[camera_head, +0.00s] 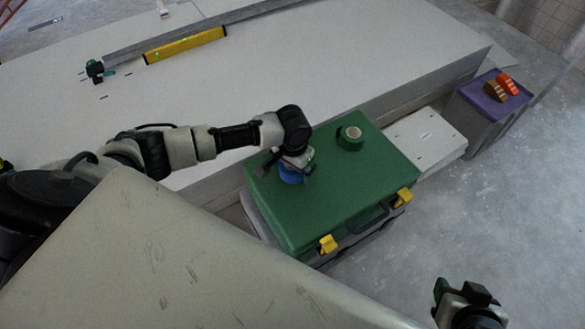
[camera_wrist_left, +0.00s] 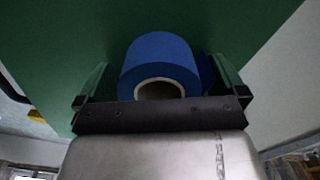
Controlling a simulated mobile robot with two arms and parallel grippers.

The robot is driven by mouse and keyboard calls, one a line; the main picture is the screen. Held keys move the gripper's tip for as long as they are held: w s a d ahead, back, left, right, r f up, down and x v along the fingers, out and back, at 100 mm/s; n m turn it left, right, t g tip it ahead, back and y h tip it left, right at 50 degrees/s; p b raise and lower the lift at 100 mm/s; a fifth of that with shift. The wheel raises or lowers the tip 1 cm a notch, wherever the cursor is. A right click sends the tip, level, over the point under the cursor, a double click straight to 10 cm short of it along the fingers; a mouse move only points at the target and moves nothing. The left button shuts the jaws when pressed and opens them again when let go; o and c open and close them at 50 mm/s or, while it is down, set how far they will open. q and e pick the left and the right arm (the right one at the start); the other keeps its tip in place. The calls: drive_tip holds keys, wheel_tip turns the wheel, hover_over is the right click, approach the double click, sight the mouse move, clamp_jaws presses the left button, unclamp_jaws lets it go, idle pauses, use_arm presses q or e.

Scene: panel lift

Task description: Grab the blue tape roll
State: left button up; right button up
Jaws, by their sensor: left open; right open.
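The blue tape roll (camera_head: 290,174) sits on the green lid of a toolbox (camera_head: 350,205). It also shows in the left wrist view (camera_wrist_left: 160,62), with its pale core facing the camera. My left gripper (camera_head: 284,164) is over the roll and hides part of it in the head view. In the left wrist view its open fingers (camera_wrist_left: 160,85) stand on either side of the roll; I cannot tell whether they touch it. My right gripper (camera_head: 462,295) is at the lower right of the head view, open and away from the toolbox.
A yellow level (camera_head: 185,45) lies on the large white panel stack (camera_head: 330,50) behind. A purple-lidded bin (camera_head: 490,100) with orange and brown items stands at right.

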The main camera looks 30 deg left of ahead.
use_arm(q)
drive_tip(key=c, duration=1.1)
drive_tip(key=shift+r, duration=0.1)
